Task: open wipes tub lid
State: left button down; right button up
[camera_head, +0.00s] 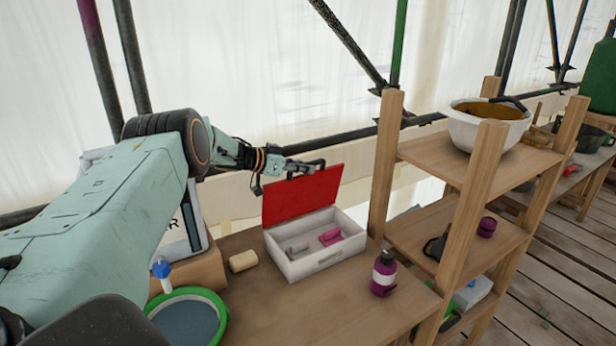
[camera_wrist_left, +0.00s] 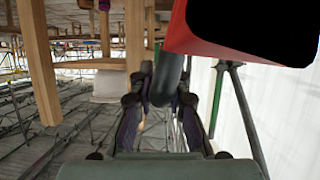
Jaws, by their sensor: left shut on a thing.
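The wipes tub (camera_head: 318,262) is a white box on the wooden bench, with a grey item and a pink item inside. Its red lid (camera_head: 303,193) stands raised, roughly upright at the tub's back edge; it also fills the upper right of the left wrist view (camera_wrist_left: 215,42). My left gripper (camera_head: 306,167) is at the lid's top edge. In the left wrist view its fingers (camera_wrist_left: 160,100) are on both sides of a dark rounded bar (camera_wrist_left: 167,78) by the lid, and it is shut on this lid handle. My right gripper is not in view.
A purple bottle (camera_head: 384,273) stands right of the tub. A beige block (camera_head: 242,261), a green-rimmed round container (camera_head: 217,304) and a blue-topped bottle (camera_head: 163,272) are to the left. A wooden shelf (camera_head: 430,158) with a white bowl (camera_head: 484,128) rises at right.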

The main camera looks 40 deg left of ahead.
pick_arm(q)
jog(key=shift+w+a+r+b, duration=0.35)
jog(key=shift+a, duration=0.2)
jog(key=c, duration=1.3)
grip_release()
jog(key=shift+s+d, duration=0.1)
jog(key=shift+f, duration=0.1)
notch_tip(320, 180, up, 10)
